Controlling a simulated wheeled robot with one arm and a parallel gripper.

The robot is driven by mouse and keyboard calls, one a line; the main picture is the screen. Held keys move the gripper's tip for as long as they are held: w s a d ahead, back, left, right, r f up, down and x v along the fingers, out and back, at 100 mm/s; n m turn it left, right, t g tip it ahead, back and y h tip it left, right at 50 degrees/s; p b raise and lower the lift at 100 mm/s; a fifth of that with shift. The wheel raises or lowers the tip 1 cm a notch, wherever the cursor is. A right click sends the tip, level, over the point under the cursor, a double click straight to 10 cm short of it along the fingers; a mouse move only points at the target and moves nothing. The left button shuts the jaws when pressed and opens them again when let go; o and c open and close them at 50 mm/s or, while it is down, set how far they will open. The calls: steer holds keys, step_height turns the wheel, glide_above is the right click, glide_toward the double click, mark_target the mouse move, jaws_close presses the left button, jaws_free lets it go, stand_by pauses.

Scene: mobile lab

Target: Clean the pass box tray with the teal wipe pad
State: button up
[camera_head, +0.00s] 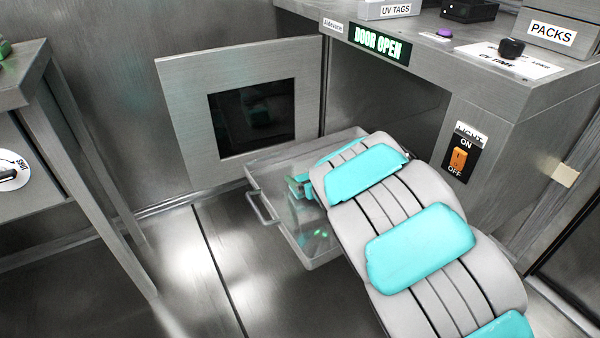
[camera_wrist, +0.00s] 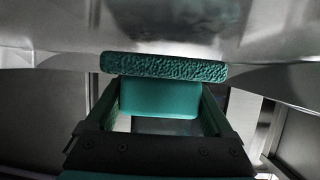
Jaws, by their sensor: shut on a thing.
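The pass box tray (camera_head: 323,262) is a clear, shallow drawer pulled out from the pass box, with a bar handle at its front left. Small glowing green spots show on its floor near the front. My gripper (camera_wrist: 160,100) is shut on the teal wipe pad (camera_wrist: 165,67) by its smooth block-shaped grip. The pad's rough face is turned away from my gripper, close to a shiny grey surface in the wrist view; I cannot tell whether they touch. In the head view my arm covers the tray's right part and most of the pad.
The pass box door (camera_head: 180,105) stands open behind the tray. A "DOOR OPEN" sign (camera_head: 377,43) is lit on the pass box. A light switch panel (camera_head: 459,158) is right of my arm. A steel table (camera_head: 30,75) stands at the left, with clear floor between.

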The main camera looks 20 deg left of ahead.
mark_target(318, 204)
steer(key=shift+s+d+f, duration=0.15)
steer(key=shift+s+d, duration=1.45)
steer(key=shift+d, duration=0.25)
steer(key=shift+s+d+p, duration=0.4)
steer(key=shift+s+d, duration=0.2)
steer(key=shift+d, duration=0.1)
steer(key=shift+s+d+f, duration=0.1)
steer(key=shift+s+d, duration=0.45)
steer(key=shift+d, duration=0.1)
steer(key=shift+w+a, duration=0.1)
